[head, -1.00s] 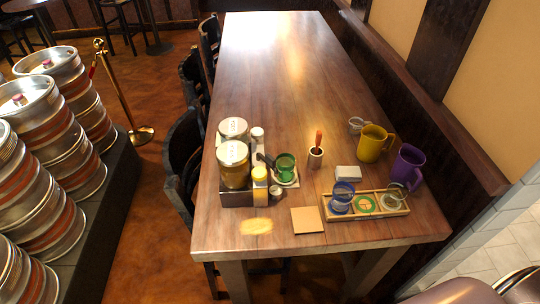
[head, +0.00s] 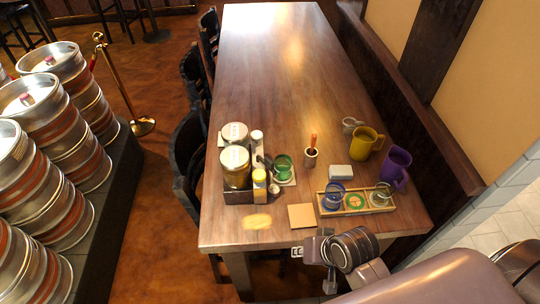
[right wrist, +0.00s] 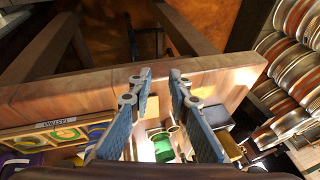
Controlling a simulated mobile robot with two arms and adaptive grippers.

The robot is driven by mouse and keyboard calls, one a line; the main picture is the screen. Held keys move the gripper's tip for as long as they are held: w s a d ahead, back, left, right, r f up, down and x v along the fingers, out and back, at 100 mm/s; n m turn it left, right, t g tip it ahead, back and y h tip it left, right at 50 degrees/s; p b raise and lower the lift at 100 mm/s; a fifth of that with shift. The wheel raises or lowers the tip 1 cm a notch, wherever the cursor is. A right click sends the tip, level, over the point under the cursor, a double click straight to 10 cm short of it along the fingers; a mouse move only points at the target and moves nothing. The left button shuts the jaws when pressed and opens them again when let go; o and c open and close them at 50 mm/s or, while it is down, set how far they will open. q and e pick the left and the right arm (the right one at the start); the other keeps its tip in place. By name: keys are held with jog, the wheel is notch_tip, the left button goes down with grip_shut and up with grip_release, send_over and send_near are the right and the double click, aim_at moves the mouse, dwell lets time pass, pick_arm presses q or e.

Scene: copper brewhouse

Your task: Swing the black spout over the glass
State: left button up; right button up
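The black spout (head: 264,161) sticks out from the side of a dispenser with two lidded jars (head: 235,164) on the left part of the table. A green glass (head: 283,166) stands on a pale coaster just right of the spout. From the head view I cannot tell whether the spout's tip is over the rim. My right gripper (head: 313,268) is at the table's front edge, apart from the spout and glass. In the right wrist view its fingers (right wrist: 160,75) are open and empty, with the green glass (right wrist: 163,150) showing between them. My left gripper is not in view.
On the table (head: 272,75) are a cork square (head: 301,216), a wooden tray (head: 357,209) of glasses, a white block (head: 341,172), a brush cup (head: 310,157), a yellow mug (head: 362,144) and a purple mug (head: 395,168). The far table is clear. Kegs (head: 60,140) stand left.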

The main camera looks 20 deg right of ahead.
jog(key=w+a+r+m+t+y, duration=0.1)
jog(key=w+r+m+t+y, duration=0.1)
jog(key=w+r+m, duration=0.4)
jog(key=m+t+y, duration=0.1)
jog(key=m+t, duration=0.5)
jog(key=m, duration=1.6)
send_near(271, 162)
jog(key=x, duration=0.4)
jog(key=p+x, duration=0.1)
jog(key=x, duration=0.5)
jog(key=shift+w+a+f, duration=0.1)
jog(key=shift+w+f, duration=0.05)
jog(key=shift+w, duration=0.15)
grip_shut()
